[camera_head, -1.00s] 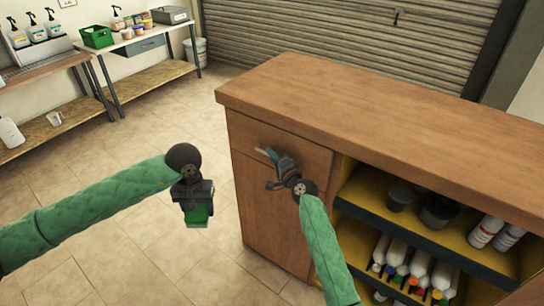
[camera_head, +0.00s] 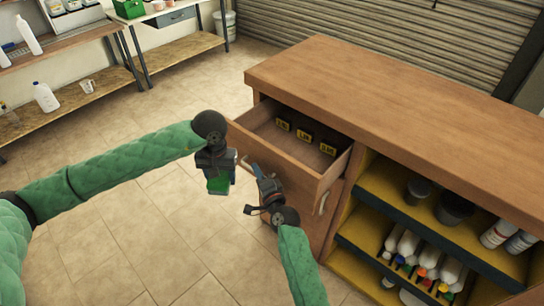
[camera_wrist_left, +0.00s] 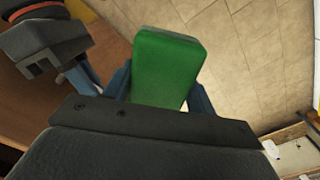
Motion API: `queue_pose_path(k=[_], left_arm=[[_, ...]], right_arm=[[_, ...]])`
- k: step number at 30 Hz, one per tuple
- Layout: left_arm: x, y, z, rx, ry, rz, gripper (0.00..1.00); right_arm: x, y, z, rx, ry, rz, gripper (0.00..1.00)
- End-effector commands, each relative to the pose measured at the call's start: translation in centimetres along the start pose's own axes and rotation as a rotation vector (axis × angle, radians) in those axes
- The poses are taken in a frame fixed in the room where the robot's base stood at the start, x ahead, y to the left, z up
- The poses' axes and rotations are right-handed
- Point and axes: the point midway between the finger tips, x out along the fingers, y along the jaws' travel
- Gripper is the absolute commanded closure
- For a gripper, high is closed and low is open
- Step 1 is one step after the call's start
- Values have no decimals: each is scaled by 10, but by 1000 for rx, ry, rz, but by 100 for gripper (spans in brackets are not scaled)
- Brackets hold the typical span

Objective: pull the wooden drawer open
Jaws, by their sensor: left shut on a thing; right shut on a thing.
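The wooden drawer (camera_head: 290,165) stands open at the top left of the wooden cabinet, its inside visible in the head view. My right gripper (camera_head: 257,180) is at the drawer's front and shut on its handle, which the gripper mostly hides. My left gripper (camera_head: 216,172) is left of the drawer, shut on a green block (camera_head: 218,185). In the left wrist view the green block (camera_wrist_left: 166,68) sits between the two blue fingers. My right gripper's dark body also shows there at the upper left.
The drawer holds several dark items with yellow labels (camera_head: 304,136). A door handle (camera_head: 323,203) is below the drawer. Open yellow shelves (camera_head: 385,190) with cups and bottles are at the right. Tiled floor (camera_head: 130,230) is free at the left; workbenches stand behind.

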Motion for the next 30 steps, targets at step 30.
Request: queue_pose_path(k=[30], left_arm=[[-12,0,0,0,0,0,65]], right_arm=[[-24,-10,58,-1,0,2,72]])
